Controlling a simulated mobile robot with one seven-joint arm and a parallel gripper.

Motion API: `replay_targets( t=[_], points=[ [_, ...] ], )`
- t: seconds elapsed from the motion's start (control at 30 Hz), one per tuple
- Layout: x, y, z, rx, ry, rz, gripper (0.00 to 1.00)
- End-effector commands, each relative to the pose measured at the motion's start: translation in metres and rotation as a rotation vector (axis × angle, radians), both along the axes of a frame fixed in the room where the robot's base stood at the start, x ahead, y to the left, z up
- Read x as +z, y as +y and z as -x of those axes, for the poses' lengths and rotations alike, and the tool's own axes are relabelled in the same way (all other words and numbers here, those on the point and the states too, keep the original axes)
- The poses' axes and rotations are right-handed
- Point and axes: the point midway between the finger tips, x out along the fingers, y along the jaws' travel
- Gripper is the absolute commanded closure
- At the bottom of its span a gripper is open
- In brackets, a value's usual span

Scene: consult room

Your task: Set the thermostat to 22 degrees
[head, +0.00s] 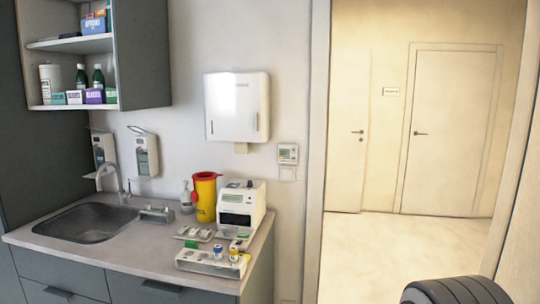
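The thermostat (288,153) is a small pale box with a greyish display, fixed to the wall between the towel dispenser and the doorway. Its reading is too small to make out. A pale switch plate (287,174) sits just below it. My gripper is not in view. A dark ribbed rounded part shows at the bottom right, and I cannot tell exactly what it is.
A counter (150,270) with a sink (86,223) runs along the left wall. A yellow container (206,199), a white device (240,208) and a tray (212,262) stand on its right end, below and left of the thermostat. The open doorway (380,250) at right shows clear floor.

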Motion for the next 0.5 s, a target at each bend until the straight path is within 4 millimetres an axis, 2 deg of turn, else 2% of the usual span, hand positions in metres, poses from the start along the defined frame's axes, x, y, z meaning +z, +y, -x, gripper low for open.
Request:
replay_targets(
  t=[0.03, 0.3, 0.5],
  points=[
    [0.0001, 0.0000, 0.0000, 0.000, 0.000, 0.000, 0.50],
    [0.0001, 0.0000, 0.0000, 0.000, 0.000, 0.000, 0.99],
    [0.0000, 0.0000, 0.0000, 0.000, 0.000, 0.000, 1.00]
  ],
)
